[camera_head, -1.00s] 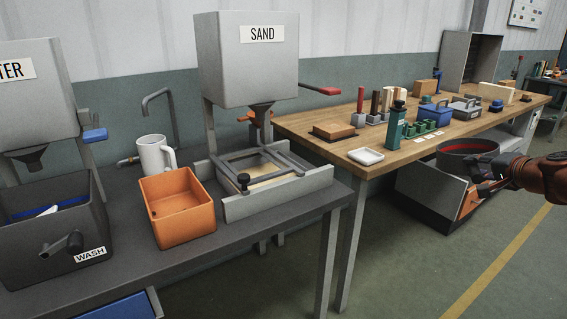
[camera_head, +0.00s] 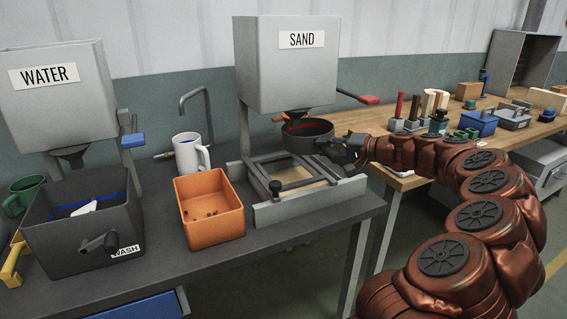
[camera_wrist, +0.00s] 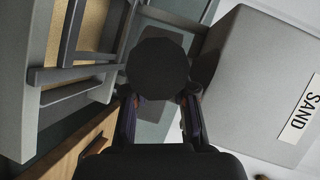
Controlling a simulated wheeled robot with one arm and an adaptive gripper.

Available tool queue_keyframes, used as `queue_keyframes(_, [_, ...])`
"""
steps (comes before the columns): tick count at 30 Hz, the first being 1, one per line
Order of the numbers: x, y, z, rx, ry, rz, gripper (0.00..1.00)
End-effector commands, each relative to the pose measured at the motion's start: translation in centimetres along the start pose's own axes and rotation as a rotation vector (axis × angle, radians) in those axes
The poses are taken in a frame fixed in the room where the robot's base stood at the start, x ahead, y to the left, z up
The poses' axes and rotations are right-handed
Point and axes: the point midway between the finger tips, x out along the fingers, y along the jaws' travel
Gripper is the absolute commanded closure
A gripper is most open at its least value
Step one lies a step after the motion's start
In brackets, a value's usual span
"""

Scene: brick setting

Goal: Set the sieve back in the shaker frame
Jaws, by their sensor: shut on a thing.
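The sieve (camera_head: 304,136) is a dark round pan with a reddish inside. In the head view it is in the air under the sand hopper's spout, over the back part of the shaker frame. The shaker frame (camera_head: 272,212) is a grey bench-top frame with crossbars, a dark knob and a pale sandy inside; it also shows at the left of the wrist view (camera_wrist: 82,75). My gripper (camera_head: 338,150) is shut on the sieve's right side. In the wrist view a dark round shape between the fingers (camera_wrist: 158,110) hides what lies behind it.
The sand hopper (camera_head: 284,75) stands close above the sieve, with a red-ended lever (camera_head: 368,99) at its right. An orange bin (camera_head: 210,225), a white mug (camera_head: 188,155) and a dark wash tub (camera_head: 85,235) stand left. The wooden table (camera_head: 400,165) is behind my arm.

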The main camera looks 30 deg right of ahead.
Motion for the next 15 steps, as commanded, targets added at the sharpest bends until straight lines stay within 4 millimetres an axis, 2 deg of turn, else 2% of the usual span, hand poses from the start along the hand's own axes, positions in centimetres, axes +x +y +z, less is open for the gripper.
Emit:
queue_keyframes(1, [1.1,-1.2,0.5,0.004,-0.041,-0.025,1.00])
queue_keyframes(3, [2.1,-2.2,1.2,0.005,-0.083,-0.057,1.00])
queue_keyframes(7, [3.2,-3.0,2.1,0.012,-0.131,-0.091,1.00])
queue_keyframes(10, [3.7,-2.3,2.6,0.015,-0.143,-0.099,1.00])
queue_keyframes(15, [4.4,0.3,3.6,0.017,-0.147,-0.100,1.00])
